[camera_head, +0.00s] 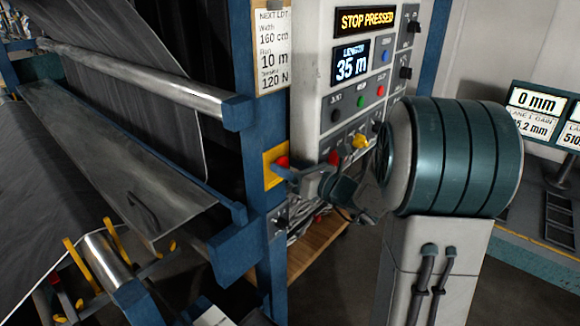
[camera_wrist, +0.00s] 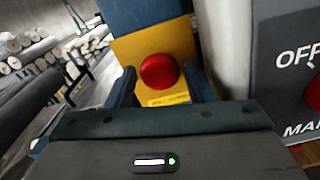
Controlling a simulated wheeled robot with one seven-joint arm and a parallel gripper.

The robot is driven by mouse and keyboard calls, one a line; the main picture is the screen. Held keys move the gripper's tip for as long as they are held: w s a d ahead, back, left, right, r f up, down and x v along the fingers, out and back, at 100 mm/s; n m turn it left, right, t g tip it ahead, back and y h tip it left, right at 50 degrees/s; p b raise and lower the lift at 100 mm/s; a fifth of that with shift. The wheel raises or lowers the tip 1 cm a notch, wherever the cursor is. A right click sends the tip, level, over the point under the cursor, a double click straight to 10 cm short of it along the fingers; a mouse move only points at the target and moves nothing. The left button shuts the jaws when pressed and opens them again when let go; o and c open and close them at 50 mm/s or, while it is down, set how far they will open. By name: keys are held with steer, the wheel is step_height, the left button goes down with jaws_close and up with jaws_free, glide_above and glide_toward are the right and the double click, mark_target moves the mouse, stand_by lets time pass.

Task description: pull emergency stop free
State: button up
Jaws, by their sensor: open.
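The emergency stop is a round red button (camera_head: 283,162) on a yellow plate (camera_head: 270,176), fixed to a blue upright post of the machine. In the wrist view the red button (camera_wrist: 159,71) sits centred between my gripper's two fingers, on the yellow plate (camera_wrist: 131,54). My gripper (camera_head: 291,174) is open, with its fingers to the left and right of the button. I cannot tell whether either finger touches it. A display (camera_head: 365,20) on the control panel reads "STOP PRESSED".
The grey control panel (camera_head: 327,90) with several buttons and knobs stands right beside the post. A dark panel (camera_wrist: 288,70) marked "OFF" is close on the right in the wrist view. Metal rollers (camera_head: 140,76) and dark sheet material lie to the left.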

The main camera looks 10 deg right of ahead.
jaws_close()
steer(key=shift+b+v, duration=0.45)
steer(key=shift+v, duration=0.4)
steer(key=shift+f, duration=0.1)
jaws_free()
steer(key=shift+d, duration=0.1)
steer(key=shift+s, duration=0.15)
